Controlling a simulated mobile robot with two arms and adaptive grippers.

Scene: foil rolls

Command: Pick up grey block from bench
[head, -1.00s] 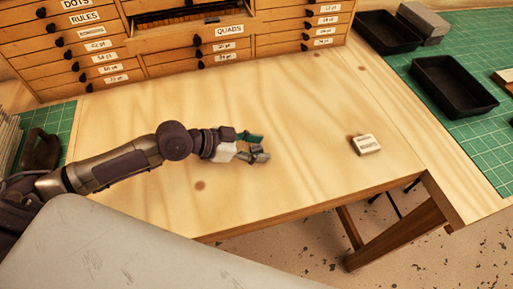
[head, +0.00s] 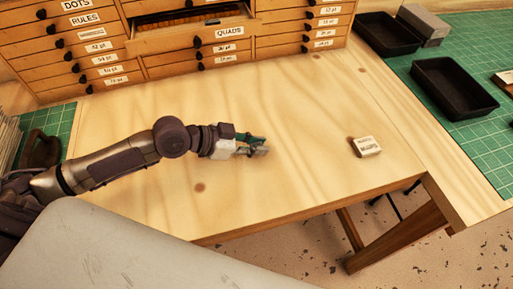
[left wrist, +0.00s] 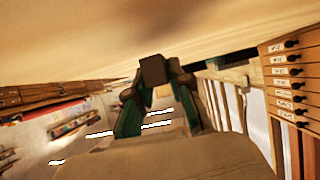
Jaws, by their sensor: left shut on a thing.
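The grey block (left wrist: 152,70) shows as a small dark block between the fingertips in the left wrist view. My left gripper (head: 257,147) is over the middle of the wooden bench (head: 300,95) in the head view, its green-grey fingers shut on the block. The fingers hide most of the block in the head view. The gripper is low, at or close above the bench top; I cannot tell whether the block touches the wood. My right gripper is not in view.
A white labelled block (head: 367,147) lies to the right on the bench. A drawer cabinet (head: 190,60) with one drawer pulled out stands at the back. Black trays (head: 455,88) and a grey stack (head: 423,22) are at the right. Bench top around my gripper is clear.

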